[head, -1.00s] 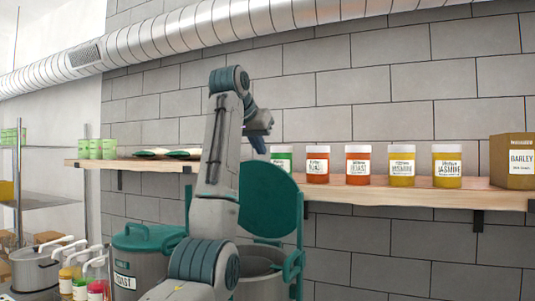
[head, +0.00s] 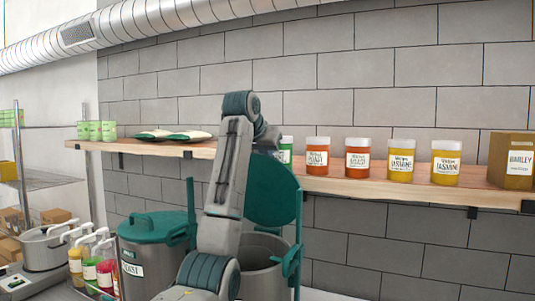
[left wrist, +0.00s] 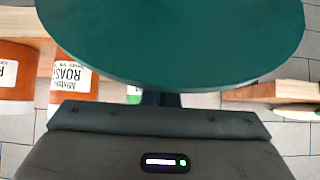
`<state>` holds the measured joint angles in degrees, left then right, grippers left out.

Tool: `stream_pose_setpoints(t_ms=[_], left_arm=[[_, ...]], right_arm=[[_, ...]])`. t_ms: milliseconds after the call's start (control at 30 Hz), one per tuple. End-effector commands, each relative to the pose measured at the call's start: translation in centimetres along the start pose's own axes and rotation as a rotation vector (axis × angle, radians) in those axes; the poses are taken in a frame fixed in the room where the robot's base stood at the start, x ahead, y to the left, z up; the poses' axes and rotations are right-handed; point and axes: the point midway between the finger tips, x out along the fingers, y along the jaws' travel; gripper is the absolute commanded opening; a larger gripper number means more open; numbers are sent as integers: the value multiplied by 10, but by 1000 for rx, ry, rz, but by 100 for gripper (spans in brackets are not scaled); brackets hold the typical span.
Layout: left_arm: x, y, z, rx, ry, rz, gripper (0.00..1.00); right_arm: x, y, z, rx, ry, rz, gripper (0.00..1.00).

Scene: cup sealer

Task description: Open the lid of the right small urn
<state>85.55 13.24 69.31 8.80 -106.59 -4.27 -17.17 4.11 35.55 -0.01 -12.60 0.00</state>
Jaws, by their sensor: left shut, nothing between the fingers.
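The right small urn (head: 262,246) is a grey can partly hidden behind my left arm. Its round teal lid (head: 272,192) stands up, tipped back on the hinge side, so the urn's mouth is open. My left gripper (head: 268,138) is above the raised lid, near the shelf, partly hidden by my own arm. It is shut and empty. In the left wrist view the lid (left wrist: 175,40) fills the top, close to the dark gripper body; I cannot tell whether they touch. My right gripper is not in view.
The left small urn (head: 155,262) stands beside it, lid closed. A wooden shelf (head: 335,186) behind carries jars (head: 357,157), green-and-white bags (head: 175,136) and a cardboard box (head: 512,160). Pump bottles (head: 90,262) and a pot (head: 50,247) stand at the left.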

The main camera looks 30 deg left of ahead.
Motion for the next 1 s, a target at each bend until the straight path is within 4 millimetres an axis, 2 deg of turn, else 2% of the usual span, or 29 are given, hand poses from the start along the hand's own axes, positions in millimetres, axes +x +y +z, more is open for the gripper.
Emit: stream_pose_setpoints(t_ms=[233, 500, 633, 1000], left_arm=[[1, 0, 3, 0, 13, -1, 0], [-5, 0, 16, 1, 131, -2, 0], [-10, 0, 20, 1, 181, -3, 0], [-15, 0, 18, 1, 213, -4, 0]], right_arm=[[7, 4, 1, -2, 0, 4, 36], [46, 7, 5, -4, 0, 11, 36], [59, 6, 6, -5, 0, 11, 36], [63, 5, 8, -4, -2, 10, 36]])
